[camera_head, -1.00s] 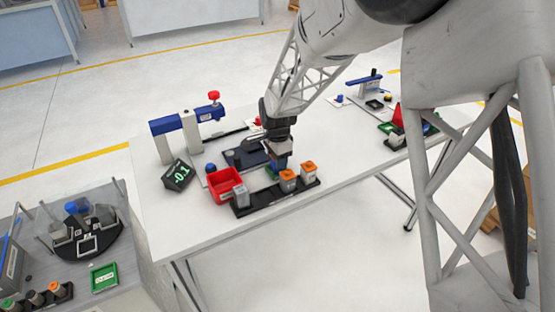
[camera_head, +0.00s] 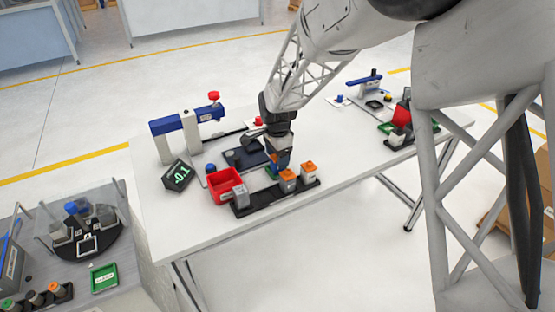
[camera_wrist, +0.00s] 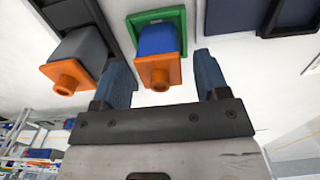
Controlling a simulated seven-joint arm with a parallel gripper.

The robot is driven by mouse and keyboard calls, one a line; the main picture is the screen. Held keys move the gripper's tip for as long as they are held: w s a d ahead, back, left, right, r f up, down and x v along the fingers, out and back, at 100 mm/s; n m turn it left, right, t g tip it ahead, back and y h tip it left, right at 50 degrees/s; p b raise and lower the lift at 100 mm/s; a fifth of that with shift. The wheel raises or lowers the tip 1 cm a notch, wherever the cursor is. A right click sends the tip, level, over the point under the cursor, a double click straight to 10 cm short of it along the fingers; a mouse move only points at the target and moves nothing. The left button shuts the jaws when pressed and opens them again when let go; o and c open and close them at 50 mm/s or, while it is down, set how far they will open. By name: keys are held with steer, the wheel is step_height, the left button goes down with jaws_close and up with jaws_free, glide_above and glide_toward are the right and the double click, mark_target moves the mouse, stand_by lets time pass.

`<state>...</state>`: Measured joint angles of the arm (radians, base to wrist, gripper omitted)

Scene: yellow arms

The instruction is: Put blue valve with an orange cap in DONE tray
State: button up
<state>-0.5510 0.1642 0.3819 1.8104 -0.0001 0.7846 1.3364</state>
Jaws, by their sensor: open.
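In the wrist view, the blue valve with an orange cap (camera_wrist: 157,45) stands in a small green tray (camera_wrist: 183,18). The tray's label is only partly visible and I cannot read it. My gripper (camera_wrist: 162,75) is open, with one finger on each side of the orange cap and gaps visible. In the head view, my gripper (camera_head: 277,160) is low over the table's front part and mostly hides the valve. A bit of the green tray (camera_head: 270,173) shows beside it.
A black rack (camera_head: 247,207) holds grey valves with orange caps (camera_head: 288,175) close to my gripper; one grey valve (camera_wrist: 83,50) is beside my left finger. A red bin (camera_head: 224,183), a readout (camera_head: 178,175) and a blue-topped press (camera_head: 185,122) stand to the left.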

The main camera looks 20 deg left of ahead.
step_height(320, 180, up, 10)
steer(key=shift+r, duration=0.1)
stand_by(0.4)
steer(key=shift+d, duration=0.1)
stand_by(0.7)
steer(key=shift+s+d+r, duration=0.1)
steer(key=shift+d+r, duration=0.05)
steer(key=shift+d, duration=0.1)
steer(key=s+d+r+n, duration=0.1)
steer(key=s+d+r, duration=0.3)
steer(key=d, duration=0.4)
steer(key=s+d+r+n+t, duration=0.1)
steer(key=s+d+r+n, duration=0.2)
steer(key=d, duration=0.5)
steer(key=s+d+r, duration=0.4)
steer(key=s+d, duration=0.1)
steer(key=d, duration=0.3)
steer(key=s+d+n, duration=0.2)
steer(key=s+d, duration=0.5)
steer(key=s, duration=0.4)
steer(key=s+d+f+n+t, duration=0.1)
steer(key=s+d+n, duration=0.1)
steer(key=s+d, duration=0.6)
steer(key=s, duration=0.3)
steer(key=shift+f+n+t, duration=0.15)
steer(key=shift+n+t, duration=0.15)
steer(key=shift+n, duration=0.1)
